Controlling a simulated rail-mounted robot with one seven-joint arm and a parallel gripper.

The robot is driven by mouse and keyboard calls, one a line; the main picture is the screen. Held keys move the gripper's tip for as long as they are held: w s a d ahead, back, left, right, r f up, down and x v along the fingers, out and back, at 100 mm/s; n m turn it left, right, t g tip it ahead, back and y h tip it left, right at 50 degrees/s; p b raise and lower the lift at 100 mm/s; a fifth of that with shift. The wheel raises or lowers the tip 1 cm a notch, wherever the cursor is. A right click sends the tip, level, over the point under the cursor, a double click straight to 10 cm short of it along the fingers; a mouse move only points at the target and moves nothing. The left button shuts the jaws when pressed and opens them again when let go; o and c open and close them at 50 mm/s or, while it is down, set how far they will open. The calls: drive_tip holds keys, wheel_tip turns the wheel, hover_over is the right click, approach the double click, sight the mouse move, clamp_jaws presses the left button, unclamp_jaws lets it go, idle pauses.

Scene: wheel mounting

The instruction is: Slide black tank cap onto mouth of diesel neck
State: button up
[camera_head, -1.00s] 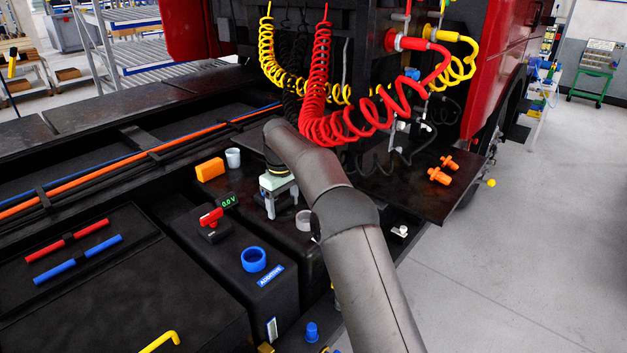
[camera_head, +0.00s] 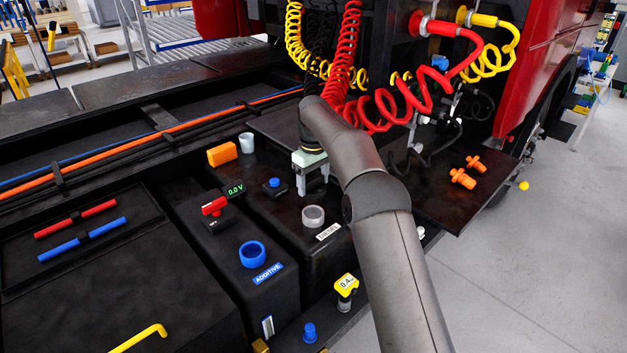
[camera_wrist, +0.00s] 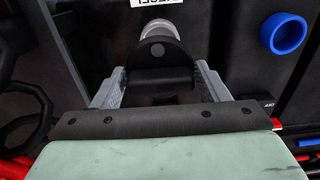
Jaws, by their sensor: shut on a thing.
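The diesel neck (camera_head: 313,216) is a short grey ring on top of the black tank, beside a white label. In the wrist view the neck (camera_wrist: 157,30) shows at top centre, partly hidden by the cap. My gripper (camera_head: 312,188) is just behind the neck in the head view, pointing down. In the wrist view my gripper (camera_wrist: 160,85) is shut on the black tank cap (camera_wrist: 160,68), held between its two grey fingers. The cap appears apart from the neck. In the head view the cap is hard to make out against the dark tank.
A blue additive neck (camera_head: 252,254) stands to the left front. A red switch (camera_head: 214,207), a blue button (camera_head: 273,184), an orange block (camera_head: 222,153) and a white cup (camera_head: 246,142) are nearby. Coiled hoses (camera_head: 385,105) hang behind my arm. A yellow gauge (camera_head: 346,284) stands in front.

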drive_tip(key=shift+f+b, duration=1.3)
drive_tip(key=shift+f, duration=1.45)
drive_tip(key=shift+f, duration=0.15)
drive_tip(key=shift+f+b, duration=0.75)
drive_tip(key=shift+f, duration=0.55)
drive_tip(key=shift+r, duration=0.1)
drive_tip(key=o, duration=1.1)
drive_tip(key=shift+o, duration=0.2)
